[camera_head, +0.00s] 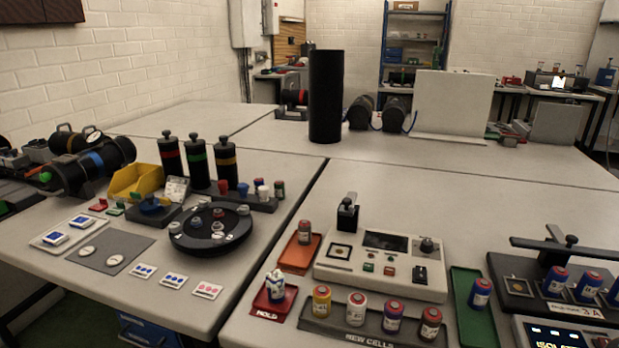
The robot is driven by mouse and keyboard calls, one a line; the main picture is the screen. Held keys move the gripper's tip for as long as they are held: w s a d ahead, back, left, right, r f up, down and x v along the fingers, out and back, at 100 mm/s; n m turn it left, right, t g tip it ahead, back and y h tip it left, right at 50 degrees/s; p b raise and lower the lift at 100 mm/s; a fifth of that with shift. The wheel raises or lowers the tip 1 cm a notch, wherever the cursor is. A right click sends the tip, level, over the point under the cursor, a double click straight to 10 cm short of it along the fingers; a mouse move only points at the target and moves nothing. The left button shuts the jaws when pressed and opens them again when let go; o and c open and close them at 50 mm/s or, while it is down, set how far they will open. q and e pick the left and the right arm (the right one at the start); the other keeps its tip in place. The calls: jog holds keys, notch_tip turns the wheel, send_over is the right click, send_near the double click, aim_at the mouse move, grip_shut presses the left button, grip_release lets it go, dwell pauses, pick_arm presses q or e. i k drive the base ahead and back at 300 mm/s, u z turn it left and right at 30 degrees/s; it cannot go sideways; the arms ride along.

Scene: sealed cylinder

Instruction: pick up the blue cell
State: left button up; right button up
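Several small cells with red tops stand on the right table. One blue cell (480,293) stands in the green tray (468,326). Several more blue cells (556,281) stand in the black rack (510,283) at the right edge. A dark blue or purple cell (393,317) stands in the grey "NEW CELLS" tray (318,325) with a yellow cell (321,300), a pale cell (356,309) and a dark red cell (430,323). A white-and-blue cell (275,287) stands on the red "HOLD" tray (266,307). Neither gripper is in view.
A white tester box (385,262) with a black post stands behind the "NEW CELLS" tray. An orange tray (299,254) with one cell is left of it. A tall black cylinder (326,97) stands farther back. The left table holds a black round carousel (210,230).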

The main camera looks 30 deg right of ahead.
aim_at(482, 288)
jog(key=z, duration=2.1)
